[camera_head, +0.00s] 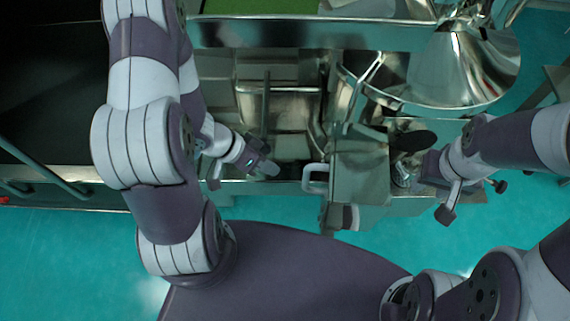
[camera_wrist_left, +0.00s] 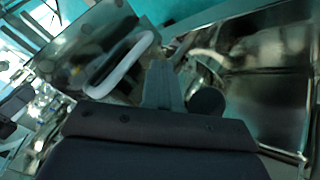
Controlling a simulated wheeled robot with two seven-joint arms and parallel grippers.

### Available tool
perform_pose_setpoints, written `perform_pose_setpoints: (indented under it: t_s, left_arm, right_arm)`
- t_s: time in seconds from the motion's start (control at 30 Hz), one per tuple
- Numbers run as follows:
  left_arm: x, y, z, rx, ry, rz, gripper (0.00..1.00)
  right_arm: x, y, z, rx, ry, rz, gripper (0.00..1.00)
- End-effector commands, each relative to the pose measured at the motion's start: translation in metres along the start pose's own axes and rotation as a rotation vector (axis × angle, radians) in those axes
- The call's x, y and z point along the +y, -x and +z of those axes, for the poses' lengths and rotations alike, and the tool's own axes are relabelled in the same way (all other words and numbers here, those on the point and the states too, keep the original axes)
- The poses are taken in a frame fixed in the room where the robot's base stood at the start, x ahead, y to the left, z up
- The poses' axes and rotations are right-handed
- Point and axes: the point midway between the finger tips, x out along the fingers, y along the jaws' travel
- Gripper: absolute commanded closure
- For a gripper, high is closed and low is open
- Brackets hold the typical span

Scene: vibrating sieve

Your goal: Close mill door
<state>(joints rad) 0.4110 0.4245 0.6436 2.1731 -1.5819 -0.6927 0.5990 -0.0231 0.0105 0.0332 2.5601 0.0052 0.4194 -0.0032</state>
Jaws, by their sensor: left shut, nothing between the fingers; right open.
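The metal mill door (camera_head: 358,178) shows right of centre in the head view, with a pale loop handle (camera_head: 315,179) on its left side. The handle also shows large in the left wrist view (camera_wrist_left: 118,66), on a shiny metal panel (camera_wrist_left: 75,60). My left gripper (camera_head: 267,168) is shut and empty, to the left of the handle and apart from it in the head view. In the left wrist view its closed fingers (camera_wrist_left: 162,88) are just right of the handle; contact cannot be told. My right gripper (camera_head: 422,172) is open, right of the door, its fingertips partly hidden.
A shiny metal funnel (camera_head: 465,65) stands at the upper right. Metal machine housings (camera_head: 280,105) fill the space behind the left gripper. A dark round knob (camera_head: 412,141) is close to the right gripper. Open teal floor (camera_head: 385,235) lies in front.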

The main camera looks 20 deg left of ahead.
Motion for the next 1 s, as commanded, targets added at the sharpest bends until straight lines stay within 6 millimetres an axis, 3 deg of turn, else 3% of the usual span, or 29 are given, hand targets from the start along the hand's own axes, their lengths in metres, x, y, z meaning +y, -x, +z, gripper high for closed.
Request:
perform_pose_setpoints:
  t_s: [0.2, 0.43, 0.6, 1.0]
  left_arm:
    - [-0.002, -0.047, 0.004, -0.004, -0.003, 0.003, 1.0]
    - [-0.001, -0.082, 0.003, -0.002, -0.003, 0.001, 1.0]
    - [0.0, -0.091, 0.001, -0.001, -0.001, 0.0, 1.0]
    - [0.0, -0.092, 0.0, -0.002, -0.001, 0.0, 1.0]
  right_arm:
    - [0.0, -0.028, 0.003, 0.0, 0.0, 0.0, 0.57]
    - [0.0, -0.043, 0.005, 0.0, 0.0, 0.0, 0.57]
    - [0.0, -0.046, 0.005, 0.0, 0.0, 0.0, 0.57]
    - [0.0, -0.044, 0.005, 0.0, 0.0, 0.0, 0.57]
